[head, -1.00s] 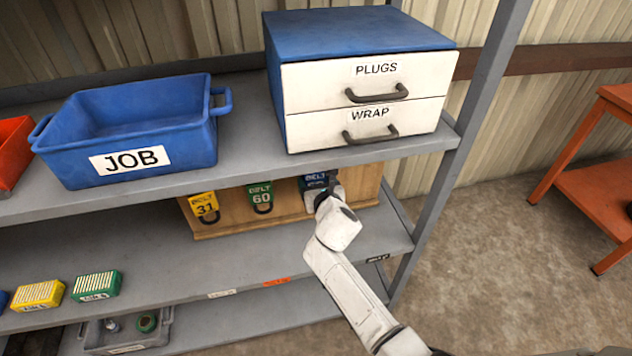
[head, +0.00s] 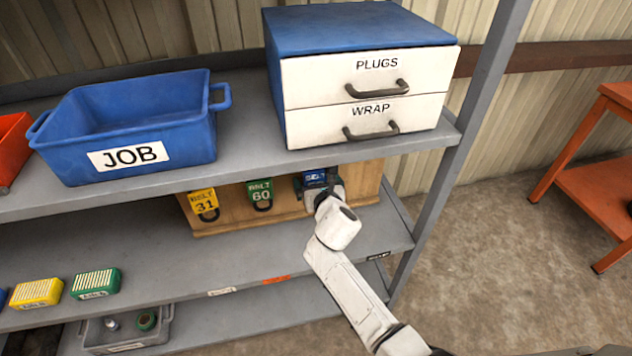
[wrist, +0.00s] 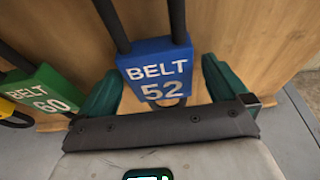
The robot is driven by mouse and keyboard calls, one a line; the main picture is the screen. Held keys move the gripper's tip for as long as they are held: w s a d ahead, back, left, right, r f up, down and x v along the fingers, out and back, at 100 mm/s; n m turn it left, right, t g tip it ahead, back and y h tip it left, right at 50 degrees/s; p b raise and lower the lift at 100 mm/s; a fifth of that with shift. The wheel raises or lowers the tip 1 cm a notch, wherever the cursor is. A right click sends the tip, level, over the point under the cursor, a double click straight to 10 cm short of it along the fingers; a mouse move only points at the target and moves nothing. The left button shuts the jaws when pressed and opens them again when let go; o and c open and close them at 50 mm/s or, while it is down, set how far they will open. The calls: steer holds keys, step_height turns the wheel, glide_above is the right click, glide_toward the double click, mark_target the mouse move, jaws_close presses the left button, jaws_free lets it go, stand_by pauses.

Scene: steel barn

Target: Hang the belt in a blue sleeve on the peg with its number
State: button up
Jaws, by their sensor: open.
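The belt in a blue sleeve (wrist: 135,63), marked BELT 52, hangs in front of a wooden board (wrist: 240,35). Its two black strands run up out of the wrist view. The sleeve also shows in the head view (head: 314,177), partly covered by my gripper (head: 322,191). In the wrist view my gripper (wrist: 163,66) is open, with one green finger on each side of the sleeve. Whether the fingers touch it I cannot tell. What holds the belt up, and any peg numbers, are out of sight.
A green-sleeved belt marked 60 (head: 260,190) and a yellow one marked 31 (head: 204,203) hang to the left. The upper shelf, carrying a blue JOB bin (head: 190,145) and a drawer cabinet (head: 330,105), overhangs the board. A grey post (head: 470,125) stands to the right.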

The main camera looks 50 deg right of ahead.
steer(key=p+v, duration=0.2)
steer(key=v, duration=0.8)
steer(key=shift+s+a, duration=0.25)
steer(key=shift+s, duration=0.05)
steer(key=shift+r, duration=0.15)
steer(key=s+a+f+m+g+y, duration=0.2)
steer(key=s+a+m+g, duration=0.1)
steer(key=s+m, duration=0.5)
steer(key=s+a+f+m+g+y, duration=0.2)
steer(key=s+a+m, duration=0.4)
steer(key=m, duration=0.5)
steer(key=s+a+f+m+g+y, duration=0.2)
steer(key=s+a+m+g+y, duration=0.2)
steer(key=s+m, duration=0.6)
steer(key=shift+s+a+m+g+p, duration=0.3)
steer(key=shift+s+a+g+p, duration=0.15)
steer(key=shift+g, duration=0.65)
